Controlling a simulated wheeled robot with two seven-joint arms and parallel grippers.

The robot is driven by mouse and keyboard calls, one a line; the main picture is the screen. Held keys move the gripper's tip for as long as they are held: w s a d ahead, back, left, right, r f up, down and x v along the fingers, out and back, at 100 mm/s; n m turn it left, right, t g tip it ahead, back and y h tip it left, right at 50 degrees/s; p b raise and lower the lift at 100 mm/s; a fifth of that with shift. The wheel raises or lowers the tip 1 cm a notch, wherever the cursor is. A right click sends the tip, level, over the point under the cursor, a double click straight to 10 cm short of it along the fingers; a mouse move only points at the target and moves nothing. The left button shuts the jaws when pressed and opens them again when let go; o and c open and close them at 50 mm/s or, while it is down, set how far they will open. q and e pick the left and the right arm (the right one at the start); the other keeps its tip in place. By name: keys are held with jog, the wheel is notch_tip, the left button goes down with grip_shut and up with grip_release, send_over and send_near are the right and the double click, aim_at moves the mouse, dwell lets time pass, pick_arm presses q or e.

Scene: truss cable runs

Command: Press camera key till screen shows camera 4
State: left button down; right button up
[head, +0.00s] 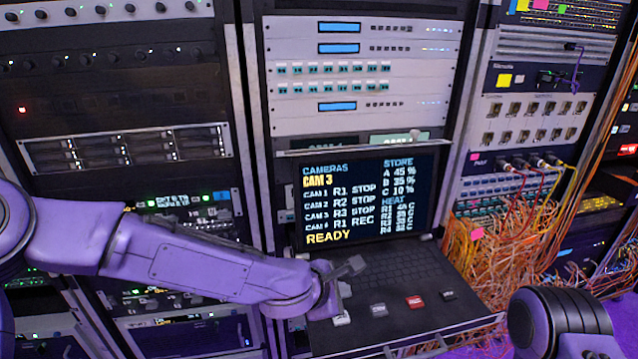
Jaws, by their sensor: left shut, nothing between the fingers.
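The screen (366,200) stands upright at the back of a pull-out console and reads "CAMERAS", "CAM 3" in yellow and "READY" at the bottom. Its list shows CAM 1 to 3 at STOP and the last line at REC. Along the console's front edge are a white key (342,320), a grey key (379,310), a red key (414,302) and a dark key (448,295). Their labels are too small to read. My left gripper (335,309) is shut and empty, just above the white key; I cannot tell if it touches. My right gripper is out of view.
The console's dark keyboard (400,277) lies between the screen and the keys. Equipment racks stand on both sides. Loose orange cables (500,260) hang at the right, close to the console. Part of my right arm (560,322) shows at the lower right.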

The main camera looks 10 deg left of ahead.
grip_shut()
dwell(1.9)
